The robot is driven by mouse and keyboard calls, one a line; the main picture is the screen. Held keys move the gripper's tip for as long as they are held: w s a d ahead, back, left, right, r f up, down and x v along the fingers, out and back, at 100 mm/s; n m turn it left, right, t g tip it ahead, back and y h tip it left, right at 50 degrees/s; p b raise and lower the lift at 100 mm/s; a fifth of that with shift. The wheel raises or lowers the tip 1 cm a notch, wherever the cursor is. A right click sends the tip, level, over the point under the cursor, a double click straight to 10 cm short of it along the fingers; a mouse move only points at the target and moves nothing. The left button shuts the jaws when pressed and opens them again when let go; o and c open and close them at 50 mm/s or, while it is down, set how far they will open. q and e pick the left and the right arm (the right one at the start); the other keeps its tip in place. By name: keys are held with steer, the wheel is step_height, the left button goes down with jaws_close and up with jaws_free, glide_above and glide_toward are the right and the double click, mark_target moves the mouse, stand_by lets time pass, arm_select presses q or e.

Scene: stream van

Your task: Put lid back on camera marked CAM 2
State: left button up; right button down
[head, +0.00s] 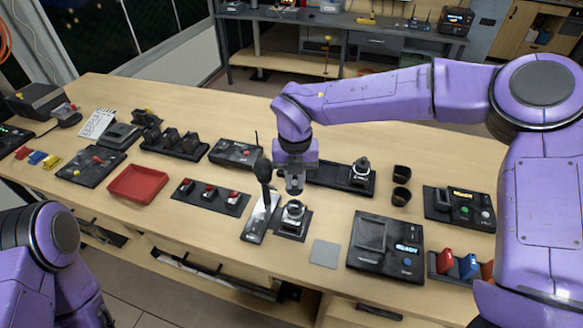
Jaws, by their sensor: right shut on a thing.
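A small dark camera (292,213) with a pale round top stands on a dark base near the front middle of the table. A second similar camera (360,171) stands at the right end of a dark tray farther back. Any CAM 2 marking is too small to read on either. My right gripper (294,188) points down just above the front camera. It is shut on the lid, which is mostly hidden by the fingers; I cannot tell whether it touches the camera. My left gripper is out of view; only part of my left arm shows at the lower left.
A dark upright device (264,172) stands close left of the gripper. A red tray (138,183) sits left. Bare wood is free at front left.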

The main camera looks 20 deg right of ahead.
steer(key=shift+s+f+b, duration=0.3)
steer(key=shift+f, duration=0.05)
steer(key=shift+s+f+b, duration=0.1)
steer(key=shift+f+b, duration=0.25)
steer(key=shift+f, duration=0.05)
steer(key=f+b, duration=0.1)
steer(key=w+f+b, duration=0.1)
steer(key=f, duration=0.1)
steer(key=shift+f, duration=0.2)
steer(key=shift+s+f+b, duration=0.1)
steer(key=shift+f+b, duration=0.3)
steer(key=shift+s+f, duration=0.1)
steer(key=shift+s, duration=0.1)
steer(key=shift+w, duration=0.15)
steer(key=shift+f, duration=0.2)
stand_by(0.9)
